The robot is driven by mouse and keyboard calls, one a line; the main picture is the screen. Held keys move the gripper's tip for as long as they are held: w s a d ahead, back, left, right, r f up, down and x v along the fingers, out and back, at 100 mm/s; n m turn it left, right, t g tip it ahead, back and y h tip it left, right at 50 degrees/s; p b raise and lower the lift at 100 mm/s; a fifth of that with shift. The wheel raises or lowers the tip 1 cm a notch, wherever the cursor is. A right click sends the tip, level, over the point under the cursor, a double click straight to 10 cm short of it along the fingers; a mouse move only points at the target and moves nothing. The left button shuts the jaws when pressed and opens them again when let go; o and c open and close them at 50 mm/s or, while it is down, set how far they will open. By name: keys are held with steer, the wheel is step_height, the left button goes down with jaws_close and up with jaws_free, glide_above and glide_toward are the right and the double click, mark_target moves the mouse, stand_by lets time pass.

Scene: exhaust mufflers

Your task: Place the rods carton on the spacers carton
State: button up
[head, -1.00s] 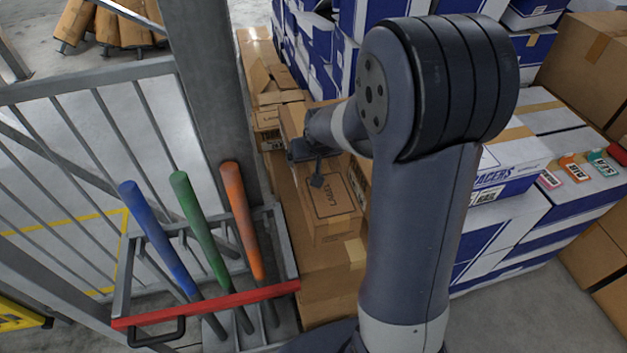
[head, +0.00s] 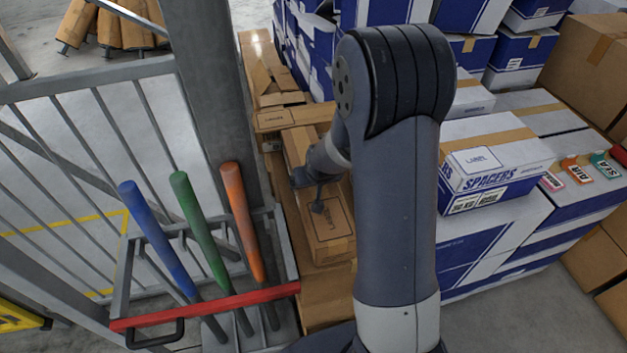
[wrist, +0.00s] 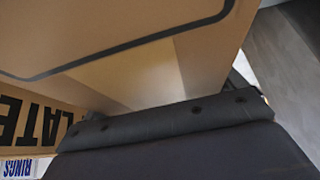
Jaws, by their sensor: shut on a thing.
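The spacers carton (head: 492,170), white and blue with brown tape and SPACERS printed on its front, sits on a white and blue stack to the right of my arm. My gripper (head: 312,188) is shut on a long brown carton (head: 328,238), over the brown stack left of my arm. I take it to be the rods carton; its name is not readable. It fills the upper part of the wrist view (wrist: 150,70), close against the dark gripper body. My fingertips are partly hidden. Whether the carton clears the boxes below is unclear.
A metal rack (head: 205,306) with blue, green and orange handles stands at left, beside a grey post (head: 212,85). Another brown carton (head: 290,117) lies behind. Small coloured tags (head: 577,170) lie right of the spacers carton. Bare floor (head: 500,315) shows at front right.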

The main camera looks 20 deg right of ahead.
steer(key=shift+f, duration=0.15)
steer(key=o, duration=1.6)
steer(key=shift+c, duration=0.2)
